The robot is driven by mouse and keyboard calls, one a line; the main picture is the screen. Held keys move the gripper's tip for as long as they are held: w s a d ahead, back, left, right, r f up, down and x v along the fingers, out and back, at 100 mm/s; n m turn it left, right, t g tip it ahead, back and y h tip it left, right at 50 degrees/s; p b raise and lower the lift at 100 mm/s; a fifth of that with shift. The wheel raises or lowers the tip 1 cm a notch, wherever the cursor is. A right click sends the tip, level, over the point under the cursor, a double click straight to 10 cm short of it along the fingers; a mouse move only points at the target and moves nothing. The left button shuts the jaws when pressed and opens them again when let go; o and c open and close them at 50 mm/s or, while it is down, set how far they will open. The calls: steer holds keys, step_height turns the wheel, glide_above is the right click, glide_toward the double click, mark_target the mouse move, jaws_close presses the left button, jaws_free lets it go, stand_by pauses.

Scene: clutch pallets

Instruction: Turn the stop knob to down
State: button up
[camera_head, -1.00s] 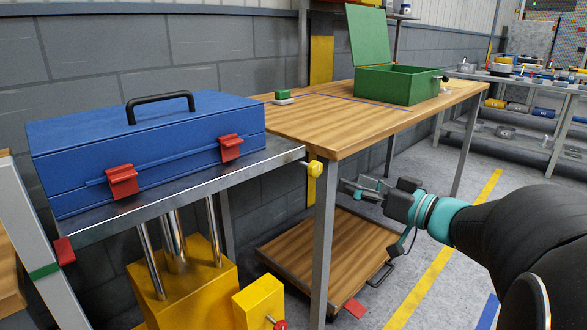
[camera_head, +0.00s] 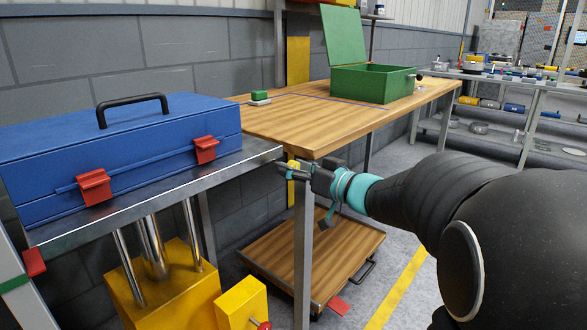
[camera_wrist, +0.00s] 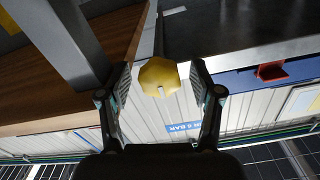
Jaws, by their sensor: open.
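The stop knob is a yellow lobed knob at the right end of the steel lift table's edge. In the wrist view the yellow knob (camera_wrist: 159,76) sits between the two fingertips of my gripper (camera_wrist: 160,78), with a gap on each side. A small pale pointer or pin shows on its face, toward the lower part of the picture. In the head view the knob (camera_head: 293,168) is partly hidden by my gripper (camera_head: 285,168), which reaches it from the right. My gripper is open and around the knob, apparently not pressing on it.
A blue toolbox (camera_head: 120,152) with red latches lies on the steel lift table (camera_head: 150,203). A wooden workbench (camera_head: 300,125) with a green open box (camera_head: 372,83) stands just behind. The workbench leg (camera_head: 303,250) is close to my gripper. A wooden pallet cart (camera_head: 325,265) stands below.

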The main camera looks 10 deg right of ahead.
steer(key=c, duration=1.2)
steer(key=shift+o, duration=0.2)
steer(key=shift+n, duration=0.4)
steer(key=n+b, duration=0.2)
steer(key=n, duration=0.1)
steer(key=shift+f+n, duration=0.15)
steer(key=shift+n, duration=0.15)
steer(key=n+b, duration=0.2)
steer(key=n, duration=0.2)
steer(key=shift+a+n+b, duration=0.1)
steer(key=shift+n+b, duration=0.2)
steer(key=shift+b, duration=0.1)
steer(key=n+b, duration=0.3)
steer(key=n, duration=0.2)
steer(key=shift+s+f+b, duration=0.1)
steer(key=shift+b, duration=0.3)
steer(key=shift+n+b, duration=1.25)
steer(key=shift+n, duration=0.65)
